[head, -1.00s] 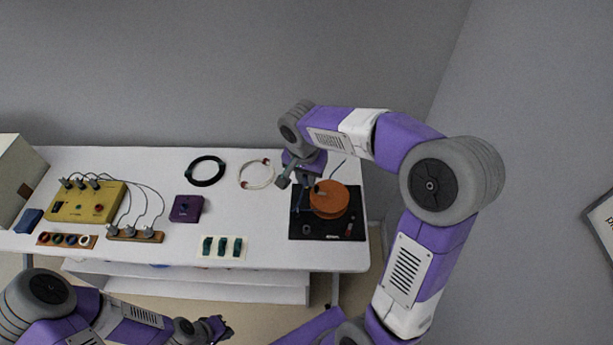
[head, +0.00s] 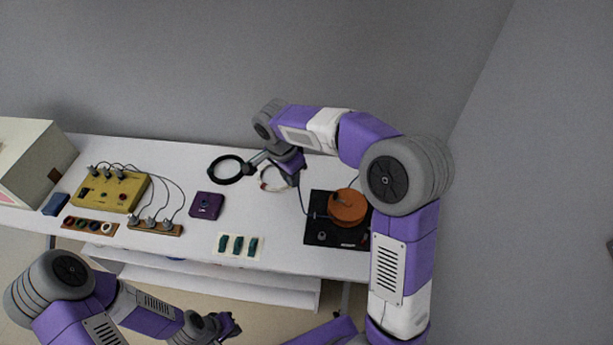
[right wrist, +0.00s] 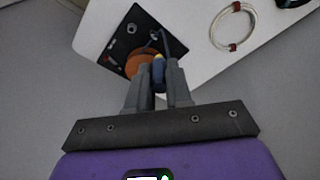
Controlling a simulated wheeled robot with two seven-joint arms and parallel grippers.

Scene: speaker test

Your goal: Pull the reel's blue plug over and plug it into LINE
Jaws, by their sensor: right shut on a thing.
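The orange reel (head: 347,207) sits on a black board at the right end of the table. In the right wrist view, my right gripper (right wrist: 157,82) is shut on the blue plug (right wrist: 159,70), which has a yellowish part. The reel (right wrist: 139,64) shows behind it. In the head view, my right gripper (head: 256,163) is above the back of the table, near the cable rings; the plug is hard to make out there. A dark blue cable (head: 303,197) runs from it toward the reel. A purple box (head: 206,205) with a small unreadable label stands left. My left gripper (head: 233,324) is low in front of the table, its jaws unclear.
A black ring (head: 227,170) and a white ring with red ties (right wrist: 232,27) lie at the back. A yellow panel (head: 110,191) with plugged cables, a plug strip (head: 155,227) and a green-switch plate (head: 238,245) are on the table. Bare table surrounds the purple box.

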